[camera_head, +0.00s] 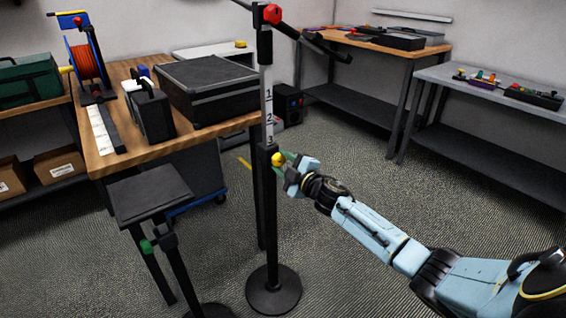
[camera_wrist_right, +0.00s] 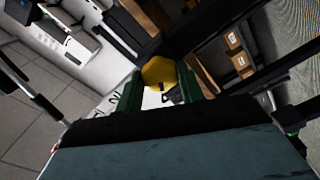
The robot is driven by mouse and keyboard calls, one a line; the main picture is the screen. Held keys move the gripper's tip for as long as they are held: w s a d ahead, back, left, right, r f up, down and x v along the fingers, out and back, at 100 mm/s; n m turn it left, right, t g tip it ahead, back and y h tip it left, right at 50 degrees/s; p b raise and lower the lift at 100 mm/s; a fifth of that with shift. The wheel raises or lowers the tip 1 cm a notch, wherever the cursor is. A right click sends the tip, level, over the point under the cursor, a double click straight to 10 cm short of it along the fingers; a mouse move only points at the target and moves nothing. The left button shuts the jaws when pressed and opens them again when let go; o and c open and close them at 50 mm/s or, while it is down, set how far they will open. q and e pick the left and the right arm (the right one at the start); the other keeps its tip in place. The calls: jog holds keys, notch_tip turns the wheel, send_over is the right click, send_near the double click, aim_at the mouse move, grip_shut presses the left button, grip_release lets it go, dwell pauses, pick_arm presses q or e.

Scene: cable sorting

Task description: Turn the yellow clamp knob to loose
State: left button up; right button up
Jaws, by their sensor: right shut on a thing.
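The yellow clamp knob (camera_head: 277,159) sits on the black clamp collar of an upright stand (camera_head: 268,210), just below a white scale strip (camera_head: 268,112) marked 1, 2, 3. My right gripper (camera_head: 284,163) reaches in from the right, shut on the knob. In the right wrist view the knob (camera_wrist_right: 159,74) shows between the two green fingertips (camera_wrist_right: 160,86). The fingers hide part of the knob, and I cannot tell how far it is turned. My left gripper is not in view.
A wooden table (camera_head: 160,150) with a black case (camera_head: 207,88) and a cable reel (camera_head: 85,62) stands behind left. A small black stand (camera_head: 150,194) with a green knob (camera_head: 147,246) is at front left. A red knob (camera_head: 272,14) tops the stand. Floor at right is clear.

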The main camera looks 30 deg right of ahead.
jog(key=n, duration=0.2)
jog(key=shift+n, duration=1.9)
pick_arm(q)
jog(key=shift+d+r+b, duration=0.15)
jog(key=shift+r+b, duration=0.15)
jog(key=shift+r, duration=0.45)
pick_arm(e)
jog(key=shift+n, duration=0.9)
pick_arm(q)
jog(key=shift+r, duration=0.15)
pick_arm(e)
jog(key=o, duration=0.9)
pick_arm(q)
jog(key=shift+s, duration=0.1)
pick_arm(e)
jog(key=shift+o, duration=0.5)
